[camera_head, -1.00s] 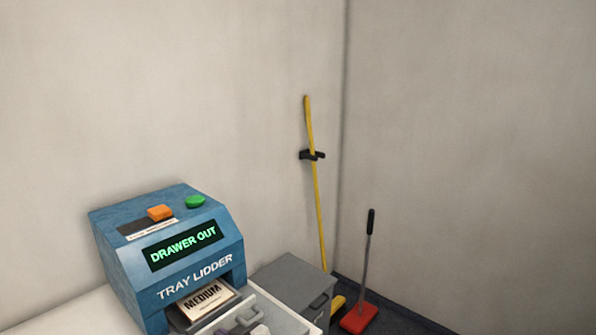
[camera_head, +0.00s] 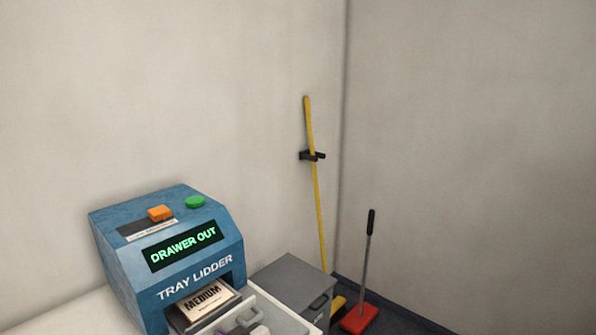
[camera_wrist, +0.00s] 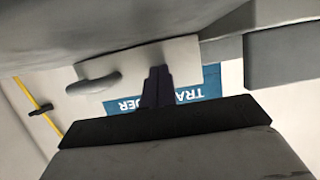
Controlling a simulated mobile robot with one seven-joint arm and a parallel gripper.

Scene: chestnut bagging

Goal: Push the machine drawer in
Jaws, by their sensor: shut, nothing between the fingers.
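The blue tray lidder (camera_head: 185,255) stands at lower left in the head view, and its display (camera_head: 184,246) reads "DRAWER OUT". Its pale drawer (camera_head: 278,314) sticks out at the front, cut by the bottom edge. A label marked "MEDIUM" (camera_head: 204,299) shows in the opening. Small grey shapes lie over the drawer; I cannot tell what they are. In the wrist view my gripper (camera_wrist: 157,72) is shut and empty, its dark fingertips overlapping the pale drawer front (camera_wrist: 135,66), beside the grey handle (camera_wrist: 94,83). I cannot tell whether they touch. The lidder's blue face (camera_wrist: 210,83) shows upside down behind.
A grey bin-like box (camera_head: 290,280) stands right of the lidder. A yellow pole (camera_head: 316,190) hangs in a black wall clip, and a red-based tool (camera_head: 359,318) stands on the floor by the corner. Bare walls fill the rest.

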